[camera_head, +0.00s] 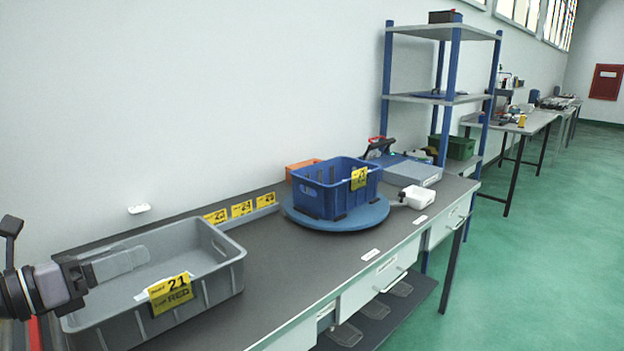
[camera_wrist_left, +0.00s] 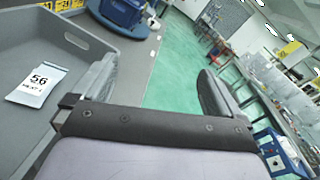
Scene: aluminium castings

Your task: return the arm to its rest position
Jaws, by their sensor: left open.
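My left gripper (camera_head: 122,262) reaches in from the left edge in the head view, over the left part of the grey crate (camera_head: 222,243). In the left wrist view its two fingers stand wide apart with nothing between them (camera_wrist_left: 155,78). The grey crate shows beside the left finger in that view (camera_wrist_left: 88,25). The rest of the left arm is mostly outside the head view. My right gripper is in neither view.
The grey crate bears a yellow label (camera_head: 170,293); a white card marked 56 (camera_wrist_left: 37,85) shows in it. A blue crate (camera_head: 322,198) stands on a blue round turntable (camera_head: 362,217) farther along the dark bench (camera_head: 290,262). Shelving (camera_head: 445,97) stands beyond. The green floor (camera_head: 520,270) is clear on the right.

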